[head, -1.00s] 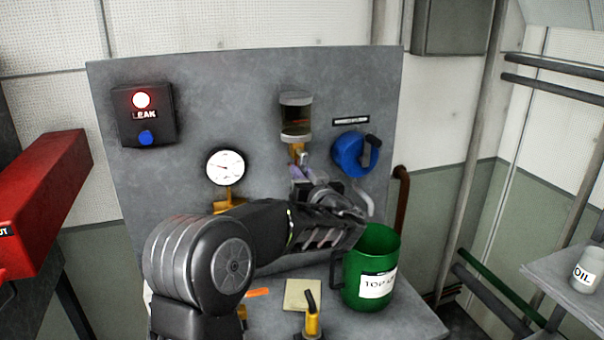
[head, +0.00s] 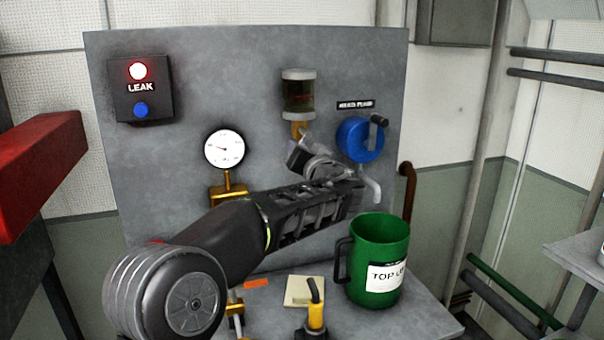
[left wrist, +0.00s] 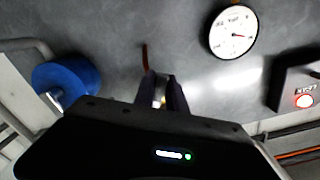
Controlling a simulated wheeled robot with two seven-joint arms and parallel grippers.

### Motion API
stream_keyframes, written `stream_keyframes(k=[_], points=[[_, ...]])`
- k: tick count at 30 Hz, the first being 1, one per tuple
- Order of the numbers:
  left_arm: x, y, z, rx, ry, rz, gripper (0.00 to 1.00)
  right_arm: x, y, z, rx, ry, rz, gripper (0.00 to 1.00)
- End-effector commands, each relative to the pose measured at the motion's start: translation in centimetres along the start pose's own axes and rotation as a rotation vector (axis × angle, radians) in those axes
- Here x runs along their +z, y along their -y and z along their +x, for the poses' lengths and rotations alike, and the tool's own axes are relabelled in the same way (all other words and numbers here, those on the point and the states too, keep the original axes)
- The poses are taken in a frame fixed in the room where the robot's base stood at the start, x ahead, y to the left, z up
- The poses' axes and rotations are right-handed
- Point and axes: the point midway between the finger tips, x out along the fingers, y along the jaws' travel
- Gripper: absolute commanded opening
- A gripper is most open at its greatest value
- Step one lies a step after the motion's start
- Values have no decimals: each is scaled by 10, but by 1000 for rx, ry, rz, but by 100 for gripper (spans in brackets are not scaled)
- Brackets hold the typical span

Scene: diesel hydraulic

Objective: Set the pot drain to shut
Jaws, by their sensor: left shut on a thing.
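The pot (head: 298,95) is a clear bowl with a grey cap and dark liquid, fixed on the grey panel. A yellow fitting (head: 299,129) shows at its bottom, above my left gripper (head: 299,150). The gripper is below the pot, with its jaws shut; the head view partly hides the drain there. In the left wrist view, the dark fingers (left wrist: 166,93) are close together with a small pale yellow piece between them. A thin red-brown piece (left wrist: 145,57) shows just beyond them; I cannot tell if it belongs to the drain. My right gripper is not in view.
A blue wheel (head: 354,141) with a black handle is right of the pot. A gauge (head: 224,149) and a LEAK box with a lit red lamp (head: 138,71) are left. A green jug (head: 376,250) stands on the bench below. A red beam (head: 40,170) is far left.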

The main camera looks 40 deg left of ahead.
Motion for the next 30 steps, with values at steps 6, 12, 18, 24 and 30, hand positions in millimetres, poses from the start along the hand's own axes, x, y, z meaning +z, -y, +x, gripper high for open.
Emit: stream_keyframes(k=[6, 12, 18, 24, 30], points=[[3, 7, 0, 1, 1, 204, 0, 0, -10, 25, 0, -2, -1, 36], [-1, 16, 0, 0, 2, 395, 0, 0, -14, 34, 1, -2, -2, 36], [-7, 23, 0, 1, 2, 587, 0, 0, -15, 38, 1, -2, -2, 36], [-13, 30, 0, 2, 1, 774, 0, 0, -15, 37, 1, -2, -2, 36], [-18, 34, 0, 3, 1, 925, 0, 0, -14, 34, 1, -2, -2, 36]])
